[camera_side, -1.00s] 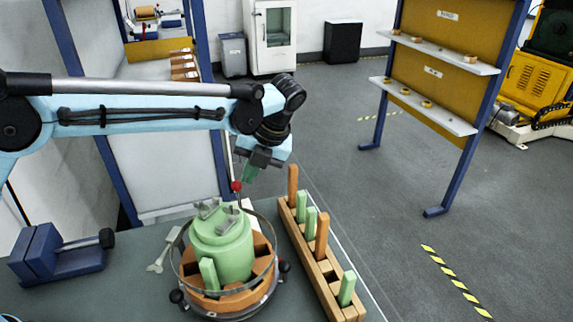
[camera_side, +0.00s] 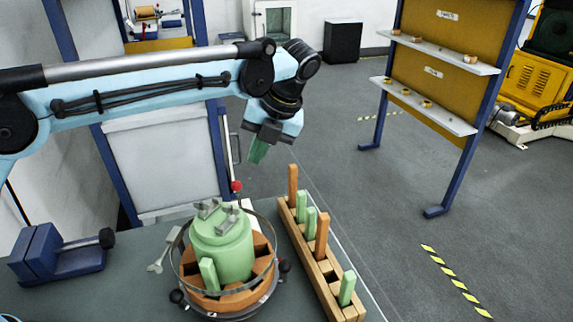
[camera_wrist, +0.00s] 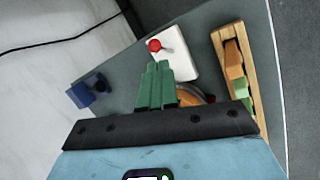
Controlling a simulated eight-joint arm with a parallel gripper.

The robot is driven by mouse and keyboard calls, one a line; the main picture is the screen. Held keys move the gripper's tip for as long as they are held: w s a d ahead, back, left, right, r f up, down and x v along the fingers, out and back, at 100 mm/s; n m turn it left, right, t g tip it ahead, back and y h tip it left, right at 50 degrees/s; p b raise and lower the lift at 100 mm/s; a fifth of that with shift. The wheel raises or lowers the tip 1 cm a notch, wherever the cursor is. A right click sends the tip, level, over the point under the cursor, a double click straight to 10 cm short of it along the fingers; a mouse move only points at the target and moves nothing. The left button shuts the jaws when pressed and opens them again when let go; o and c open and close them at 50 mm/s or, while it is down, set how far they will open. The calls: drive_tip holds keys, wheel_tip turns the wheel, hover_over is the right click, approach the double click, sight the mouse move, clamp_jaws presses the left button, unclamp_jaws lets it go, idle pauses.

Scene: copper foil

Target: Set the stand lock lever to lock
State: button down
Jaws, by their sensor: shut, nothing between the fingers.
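The lock lever is a thin rod with a red ball knob (camera_side: 236,186), standing up behind the round stand (camera_side: 226,302). In the wrist view its red knob (camera_wrist: 154,45) sits over a white plate (camera_wrist: 178,62). My gripper (camera_side: 257,156) has green fingers, shut and empty, and hangs above and to the right of the knob, apart from it. In the wrist view the fingers (camera_wrist: 157,68) point toward the knob and the plate. The stand holds a green cylinder (camera_side: 221,243) with orange blocks around it. The lever's base is largely hidden behind the stand in the side view.
A wooden rack (camera_side: 322,269) with several green and orange pieces stands right of the stand. A blue vise-like block (camera_side: 60,253) is at the left, and a grey wrench (camera_side: 160,254) lies near the stand. The space above the table around my gripper is clear.

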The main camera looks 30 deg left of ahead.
drive_tip(key=v, duration=0.7)
drive_tip(key=shift+r, duration=0.1)
idle(0.4)
drive_tip(key=s+a+r+n+t+h, duration=0.1)
drive_tip(key=s+a+n+t+h, duration=0.15)
drive_tip(key=a+n, duration=0.45)
drive_tip(key=s+a+r+n+t+h, duration=0.15)
drive_tip(key=s+a+n, duration=0.3)
drive_tip(key=n, duration=0.45)
drive_tip(key=s+a+f+n+t, duration=0.3)
drive_tip(key=s+a+f+n, duration=0.3)
drive_tip(key=s+f+n, duration=0.4)
drive_tip(key=s+n, duration=0.1)
drive_tip(key=n, duration=0.4)
drive_tip(key=shift+s+a+t+h, duration=0.25)
drive_tip(key=shift+a+t+h, duration=0.05)
drive_tip(key=shift+a+h, duration=0.1)
